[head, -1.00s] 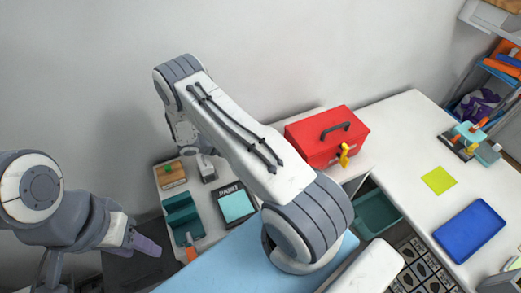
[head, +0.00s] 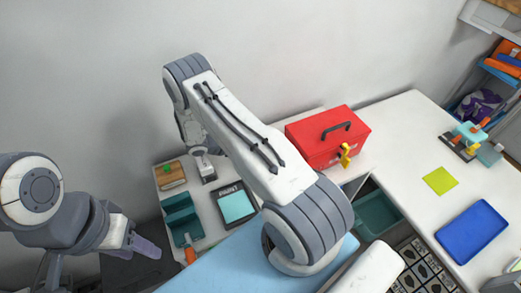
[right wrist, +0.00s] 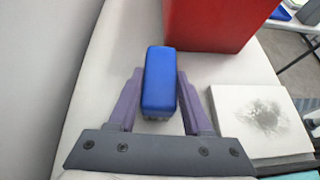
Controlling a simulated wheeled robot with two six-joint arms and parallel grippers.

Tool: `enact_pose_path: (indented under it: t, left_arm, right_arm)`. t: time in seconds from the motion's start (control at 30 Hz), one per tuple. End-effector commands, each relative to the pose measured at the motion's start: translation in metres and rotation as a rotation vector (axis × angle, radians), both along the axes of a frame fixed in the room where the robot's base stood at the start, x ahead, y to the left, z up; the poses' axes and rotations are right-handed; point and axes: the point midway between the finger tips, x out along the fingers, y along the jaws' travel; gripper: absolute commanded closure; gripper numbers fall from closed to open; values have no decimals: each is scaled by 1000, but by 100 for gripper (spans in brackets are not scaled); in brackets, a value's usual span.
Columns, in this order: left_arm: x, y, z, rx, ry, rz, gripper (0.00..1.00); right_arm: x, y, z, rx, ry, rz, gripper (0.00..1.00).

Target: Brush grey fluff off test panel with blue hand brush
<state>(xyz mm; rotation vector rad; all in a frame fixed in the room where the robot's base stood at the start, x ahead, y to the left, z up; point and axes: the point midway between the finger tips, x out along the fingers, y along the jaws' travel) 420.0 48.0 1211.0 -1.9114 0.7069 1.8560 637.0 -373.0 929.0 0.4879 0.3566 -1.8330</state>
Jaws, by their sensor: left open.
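In the right wrist view the blue hand brush (right wrist: 159,80) stands between the two purple fingers of my right gripper (right wrist: 159,78). The fingers are close to its sides, but I cannot tell whether they touch it. Dark bristles show at its near end. The white test panel (right wrist: 240,103) lies to the right of the brush, with a patch of grey fluff (right wrist: 264,116) on it. In the head view my right arm hides the brush, the panel and the right fingers. My left gripper (head: 146,244) is open and empty at the lower left.
A red toolbox (head: 326,138) stands behind the panel.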

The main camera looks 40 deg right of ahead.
Motion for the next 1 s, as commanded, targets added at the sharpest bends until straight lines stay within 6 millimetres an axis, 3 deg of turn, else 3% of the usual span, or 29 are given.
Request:
enact_pose_path:
  t: [0.27,1.0]
  left_arm:
    - [0,0,2,0,0,0,50]
    - [0,0,40,0,0,0,50]
  right_arm:
    - [0,0,3,0,-1,0,100]
    - [0,0,60,0,-1,0,100]
